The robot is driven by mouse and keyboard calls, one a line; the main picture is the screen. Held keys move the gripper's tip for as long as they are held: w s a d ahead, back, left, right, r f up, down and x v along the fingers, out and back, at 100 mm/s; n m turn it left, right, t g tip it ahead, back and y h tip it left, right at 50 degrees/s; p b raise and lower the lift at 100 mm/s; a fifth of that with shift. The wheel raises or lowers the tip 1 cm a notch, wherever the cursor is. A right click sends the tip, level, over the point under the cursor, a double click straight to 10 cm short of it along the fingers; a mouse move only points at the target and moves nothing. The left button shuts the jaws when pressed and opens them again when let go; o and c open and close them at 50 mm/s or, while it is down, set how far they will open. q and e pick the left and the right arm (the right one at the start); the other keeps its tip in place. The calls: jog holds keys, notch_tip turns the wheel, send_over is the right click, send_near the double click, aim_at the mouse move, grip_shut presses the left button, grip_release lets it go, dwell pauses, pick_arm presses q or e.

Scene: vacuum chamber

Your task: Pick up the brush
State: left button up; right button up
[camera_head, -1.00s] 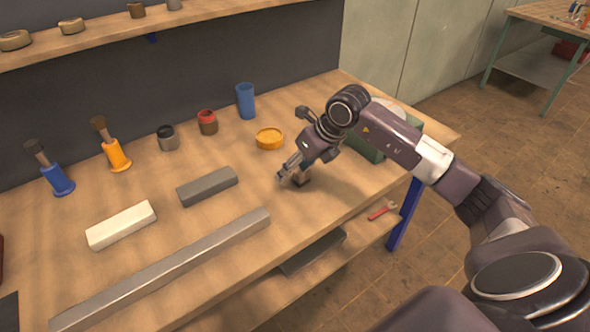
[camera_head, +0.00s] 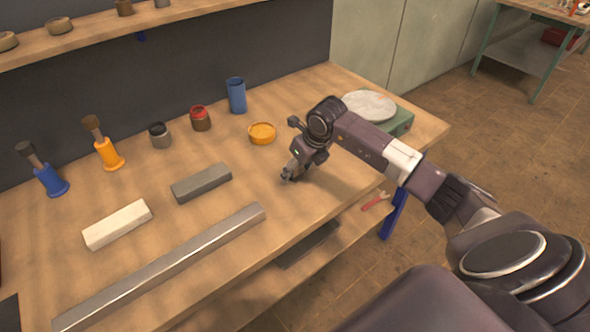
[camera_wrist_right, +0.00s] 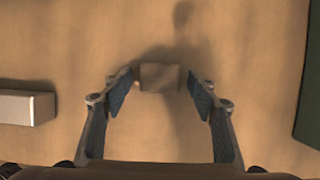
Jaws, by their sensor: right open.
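Two brush-like tools with dark bristle ends up stand at the back left of the bench in the head view: a blue one (camera_head: 43,170) and an orange one (camera_head: 104,146). My right gripper (camera_head: 287,178) is low over the bench, right of the grey block and far from both. In the right wrist view the right gripper (camera_wrist_right: 160,90) is open, with its fingers on either side of a small brown block (camera_wrist_right: 159,77), apart from it. I cannot tell whether this block is part of a brush. It is hidden in the head view. My left gripper is out of view.
On the bench (camera_head: 330,215) lie a white block (camera_head: 117,224), a grey block (camera_head: 201,182) and a long metal bar (camera_head: 165,265). An orange dish (camera_head: 262,133), a blue cup (camera_head: 236,95) and a red-rimmed pot (camera_head: 200,118) stand behind. A round plate (camera_head: 369,105) is at right.

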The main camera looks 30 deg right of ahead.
jog(key=shift+c, duration=0.2)
jog(key=c, duration=1.2)
jog(key=shift+r, duration=0.1)
notch_tip(320, 180, up, 20)
jog(key=shift+f+b, duration=0.1)
jog(key=shift+b, duration=1)
jog(key=o, duration=0.6)
jog(key=c, duration=0.5)
